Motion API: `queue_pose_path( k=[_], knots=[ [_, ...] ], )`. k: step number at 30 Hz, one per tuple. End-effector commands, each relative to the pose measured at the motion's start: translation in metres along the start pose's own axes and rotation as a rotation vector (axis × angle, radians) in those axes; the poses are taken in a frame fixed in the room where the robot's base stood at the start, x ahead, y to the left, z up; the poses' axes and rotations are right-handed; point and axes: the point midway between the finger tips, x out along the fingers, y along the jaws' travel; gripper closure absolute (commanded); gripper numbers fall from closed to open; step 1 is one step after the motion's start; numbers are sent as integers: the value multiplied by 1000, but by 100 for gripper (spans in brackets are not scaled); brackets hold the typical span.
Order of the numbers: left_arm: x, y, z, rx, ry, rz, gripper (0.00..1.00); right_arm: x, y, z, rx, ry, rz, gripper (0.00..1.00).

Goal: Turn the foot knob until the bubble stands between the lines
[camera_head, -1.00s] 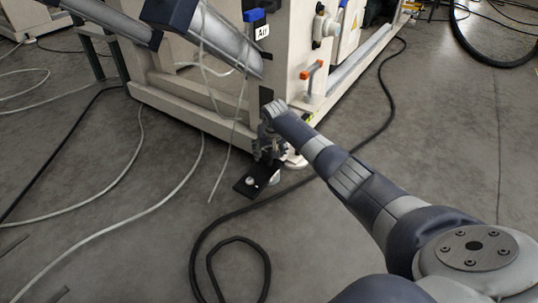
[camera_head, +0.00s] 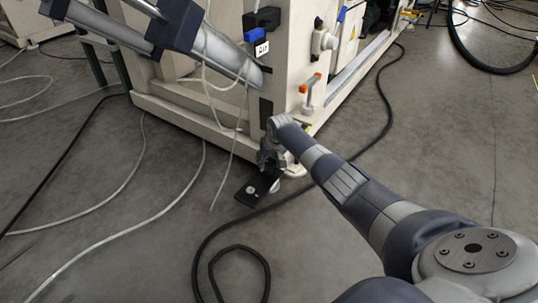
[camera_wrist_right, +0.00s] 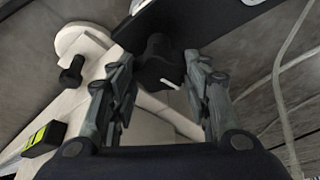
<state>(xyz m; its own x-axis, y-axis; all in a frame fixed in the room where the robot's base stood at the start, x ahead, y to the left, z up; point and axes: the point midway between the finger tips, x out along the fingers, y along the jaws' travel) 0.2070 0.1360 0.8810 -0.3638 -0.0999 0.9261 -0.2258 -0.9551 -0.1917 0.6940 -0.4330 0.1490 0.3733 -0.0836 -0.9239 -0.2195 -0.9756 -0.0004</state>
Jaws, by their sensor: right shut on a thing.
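In the right wrist view, the black foot knob (camera_wrist_right: 158,68) with a short white mark stands between my two fingers. My right gripper (camera_wrist_right: 162,82) is shut on it. In the head view my right gripper (camera_head: 268,160) is low at the machine's corner, just above a black foot plate (camera_head: 254,190) on the floor. The fingers and wrist hide the knob there. A black block with a yellow-green face (camera_wrist_right: 45,138), perhaps the level, is at the lower left of the wrist view. Its bubble and lines cannot be made out. My left gripper is out of view.
The cream machine frame (camera_head: 190,118) rises behind the gripper, with an orange handle (camera_head: 309,88) above. A black cable (camera_head: 225,222) loops on the floor close by. Pale hoses (camera_head: 140,218) cross the floor at left.

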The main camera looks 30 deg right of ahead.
Motion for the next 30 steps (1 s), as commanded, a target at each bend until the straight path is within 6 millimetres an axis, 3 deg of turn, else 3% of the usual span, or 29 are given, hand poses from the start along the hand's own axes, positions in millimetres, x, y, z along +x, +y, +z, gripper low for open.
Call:
queue_pose_path(
  k=[10, 23, 24, 25, 26, 30],
  knots=[
    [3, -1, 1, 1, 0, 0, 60, 1, 1, 0, -213, 0, -90, 79],
    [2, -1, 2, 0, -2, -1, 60, 1, 1, 0, -246, 1, -102, 79],
    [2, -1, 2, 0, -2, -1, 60, 1, 1, 0, -246, 1, -102, 46],
    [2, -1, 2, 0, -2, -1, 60, 1, 1, 0, -246, 1, -102, 40],
    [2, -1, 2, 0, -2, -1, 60, 1, 1, 0, -246, 1, -102, 35],
    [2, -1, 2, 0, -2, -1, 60, 1, 1, 0, -246, 0, -102, 35]
  ],
)
